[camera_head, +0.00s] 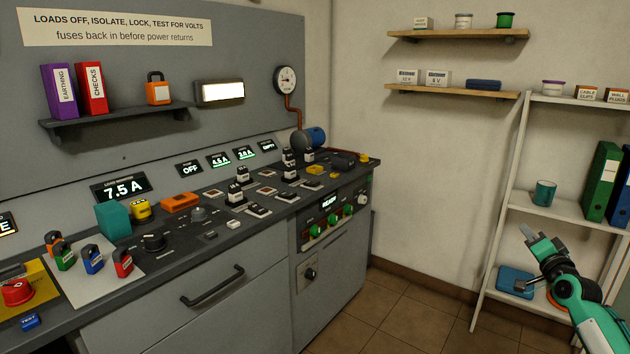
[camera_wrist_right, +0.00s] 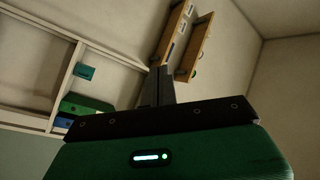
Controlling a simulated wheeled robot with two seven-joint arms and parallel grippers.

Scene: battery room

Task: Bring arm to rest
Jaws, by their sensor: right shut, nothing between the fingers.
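My right gripper (camera_head: 532,242) is at the lower right of the head view, on a green and black arm coming in from the right edge. Its fingers are shut with nothing between them. It hangs in front of the white shelf unit, clear of the bench. In the right wrist view the shut fingers (camera_wrist_right: 157,88) point up toward the wall shelves. My left gripper does not show in the head view.
The grey control bench (camera_head: 200,300) fills the left. Tiled floor (camera_head: 410,310) between them is clear.

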